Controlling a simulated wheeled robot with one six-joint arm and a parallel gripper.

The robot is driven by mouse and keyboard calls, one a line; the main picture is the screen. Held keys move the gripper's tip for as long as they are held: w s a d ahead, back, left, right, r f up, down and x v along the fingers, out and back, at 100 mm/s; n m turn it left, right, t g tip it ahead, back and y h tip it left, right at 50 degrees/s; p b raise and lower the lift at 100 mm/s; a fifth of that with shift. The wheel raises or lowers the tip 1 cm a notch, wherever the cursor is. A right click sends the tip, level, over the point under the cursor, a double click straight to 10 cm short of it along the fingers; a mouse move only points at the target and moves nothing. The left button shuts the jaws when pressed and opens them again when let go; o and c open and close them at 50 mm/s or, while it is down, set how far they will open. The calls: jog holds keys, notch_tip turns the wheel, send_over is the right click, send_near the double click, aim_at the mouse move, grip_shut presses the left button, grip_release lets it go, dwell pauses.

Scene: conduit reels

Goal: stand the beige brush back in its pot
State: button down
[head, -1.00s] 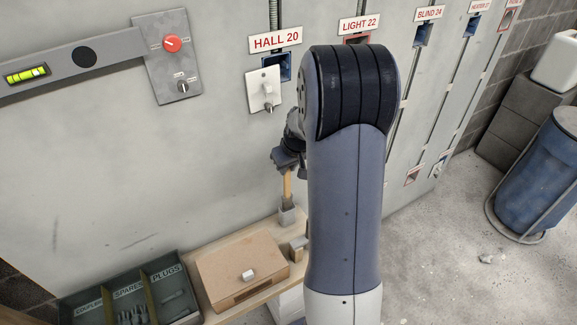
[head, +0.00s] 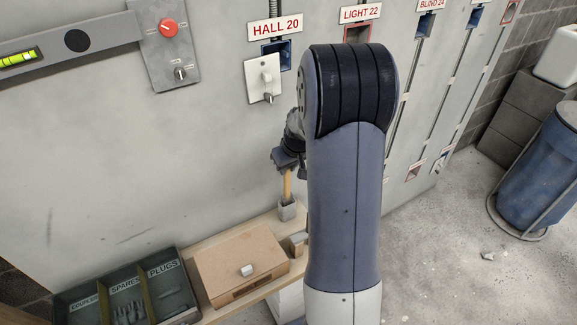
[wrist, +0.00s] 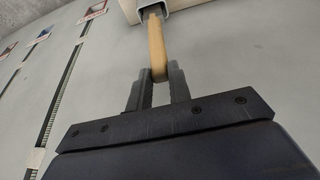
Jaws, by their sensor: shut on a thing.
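The beige brush (head: 287,185) is upright against the wall side of the bench, with its lower end inside the small grey pot (head: 287,209). My gripper (head: 286,166) is shut on the upper part of the brush handle. In the wrist view the brush (wrist: 156,45) runs from between my fingers (wrist: 158,78) into the pot's mouth (wrist: 152,5). The brush's lower end is hidden by the pot. I cannot tell whether it touches the bottom.
A cardboard box (head: 240,262) with a small white block on it sits on the wooden bench (head: 213,312). A divided tray (head: 125,290) of fittings is at its left. A white switch plate (head: 263,78) hangs above. A blue barrel (head: 543,180) stands far right on open floor.

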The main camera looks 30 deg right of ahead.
jog(key=shift+f+b, duration=1.75)
jog(key=shift+f, duration=0.45)
jog(key=c, duration=1.2)
grip_release()
jog(key=shift+c, duration=0.2)
jog(key=p, duration=0.1)
send_near(288, 177)
jog(key=shift+s+d+r, duration=0.1)
jog(key=shift+s+r, duration=0.1)
jog(key=shift+r, duration=0.2)
